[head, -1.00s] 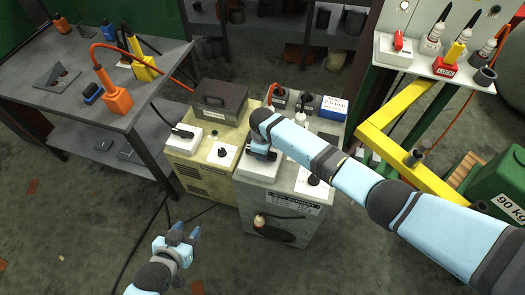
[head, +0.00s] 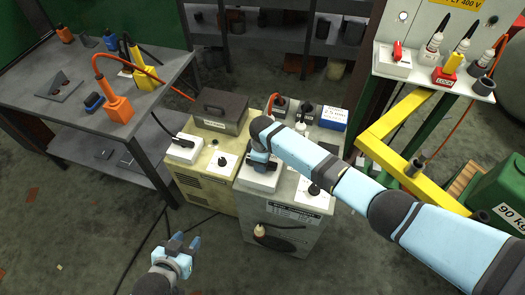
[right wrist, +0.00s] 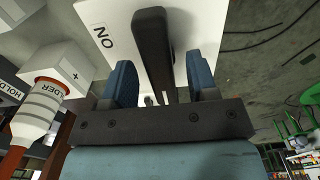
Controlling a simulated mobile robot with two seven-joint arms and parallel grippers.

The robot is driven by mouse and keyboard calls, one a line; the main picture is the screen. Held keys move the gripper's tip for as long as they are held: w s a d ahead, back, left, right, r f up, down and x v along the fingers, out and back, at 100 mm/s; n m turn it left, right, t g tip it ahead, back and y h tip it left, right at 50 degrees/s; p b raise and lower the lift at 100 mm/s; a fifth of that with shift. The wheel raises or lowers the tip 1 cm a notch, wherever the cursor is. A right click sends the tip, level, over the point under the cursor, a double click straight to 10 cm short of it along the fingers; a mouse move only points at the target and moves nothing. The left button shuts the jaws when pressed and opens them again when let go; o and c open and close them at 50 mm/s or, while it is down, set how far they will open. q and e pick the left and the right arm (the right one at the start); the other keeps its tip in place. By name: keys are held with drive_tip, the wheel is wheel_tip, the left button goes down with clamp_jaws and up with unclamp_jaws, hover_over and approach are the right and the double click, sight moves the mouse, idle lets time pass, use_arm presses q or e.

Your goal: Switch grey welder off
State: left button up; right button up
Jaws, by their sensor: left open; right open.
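The grey welder (head: 310,232) stands on the floor in the middle of the head view. A white switch box (head: 256,180) sits on its top at the front left. My right gripper (head: 262,160) is over this box, and the arm hides part of it. In the right wrist view the black switch lever (right wrist: 152,50) lies between the two blue fingers of my right gripper (right wrist: 165,82). The fingers are open, with a gap visible on each side of the lever. An ON label (right wrist: 103,37) shows on the white plate. My left gripper (head: 183,243) is open and empty above the floor.
A yellow welder (head: 205,192) stands directly left of the grey one, with its own white switch box (head: 184,150). A holder with a white and grey body (right wrist: 38,108) is left of my right gripper. A yellow frame (head: 385,155) stands to the right. Floor in front is clear.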

wheel_tip(320, 180, up, 13)
drive_tip(key=shift+r+b, duration=0.15)
drive_tip(key=shift+b, duration=0.2)
idle(0.4)
drive_tip(key=s+d+f+m+t+y, duration=0.2)
drive_tip(key=s+f+m+t+y, duration=0.3)
drive_tip(key=s+f, duration=0.65)
drive_tip(key=s+d+r+m+t+h, duration=0.1)
drive_tip(key=s+d+m+t, duration=0.5)
drive_tip(key=s+d, duration=1)
drive_tip(key=shift+s+d+r+m+h, duration=0.15)
drive_tip(key=shift+s+d+m+h, duration=0.2)
drive_tip(key=shift+d, duration=0.2)
